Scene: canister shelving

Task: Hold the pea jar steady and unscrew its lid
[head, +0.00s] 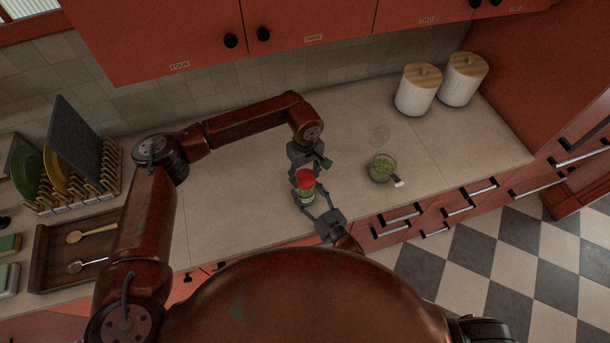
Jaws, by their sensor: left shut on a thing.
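The pea jar (307,196) is a small glass jar with green contents and a red lid (306,178). It is upright between my two grippers near the counter's front edge; I cannot tell whether its base touches the counter. My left gripper (303,170) comes from behind and above and is shut on the red lid. My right gripper (312,204) reaches in from the front, with its fingers on both sides of the glass body. The fingers partly hide the jar.
Two white canisters with wooden lids (416,90) (462,78) stand at the back right. A dish rack (75,190) and a brown tray (52,242) are at the left. Red cabinets hang above.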

